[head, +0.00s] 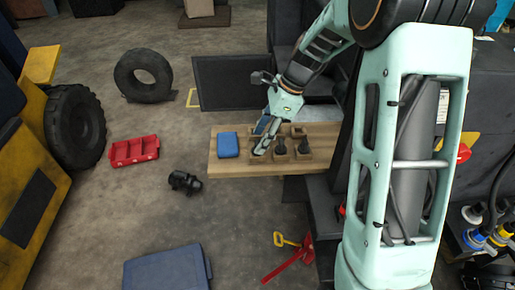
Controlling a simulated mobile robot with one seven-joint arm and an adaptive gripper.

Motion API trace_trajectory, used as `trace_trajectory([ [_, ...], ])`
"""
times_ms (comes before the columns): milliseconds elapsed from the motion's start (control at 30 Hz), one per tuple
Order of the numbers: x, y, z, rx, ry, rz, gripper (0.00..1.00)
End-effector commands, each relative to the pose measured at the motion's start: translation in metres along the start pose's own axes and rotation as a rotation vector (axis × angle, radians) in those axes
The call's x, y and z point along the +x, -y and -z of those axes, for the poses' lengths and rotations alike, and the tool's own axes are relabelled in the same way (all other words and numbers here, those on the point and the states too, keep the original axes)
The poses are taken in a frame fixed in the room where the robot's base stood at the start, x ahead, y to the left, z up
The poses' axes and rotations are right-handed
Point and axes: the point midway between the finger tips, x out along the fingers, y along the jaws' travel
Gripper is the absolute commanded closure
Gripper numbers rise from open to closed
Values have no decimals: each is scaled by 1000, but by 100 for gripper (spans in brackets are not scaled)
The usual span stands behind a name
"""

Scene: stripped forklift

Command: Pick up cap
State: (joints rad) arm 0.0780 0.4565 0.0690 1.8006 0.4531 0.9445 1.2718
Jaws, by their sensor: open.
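A wooden board (235,168) holds a row of small wooden holders (303,155) with dark upright pieces (281,146) in some of them. My gripper (262,149) points down over the leftmost holder and is open; whether it touches anything there is hidden. A small blue patch (260,124) shows just behind my gripper, partly covered by it. A blue block-like object (228,145) lies on the board to the left of my gripper, apart from it. I cannot tell for sure which piece is the cap.
A red tray (134,150), a dark cylindrical part (184,181), a tyre (143,76) and a red tool with a yellow handle (292,256) lie on the floor. A dark panel (230,83) stands behind the board.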

Motion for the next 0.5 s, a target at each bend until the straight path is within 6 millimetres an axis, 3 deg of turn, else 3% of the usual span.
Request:
trace_trajectory([
  [200,28,-1,1,1,0,-2,52],
  [500,31,-1,1,0,0,0,54],
])
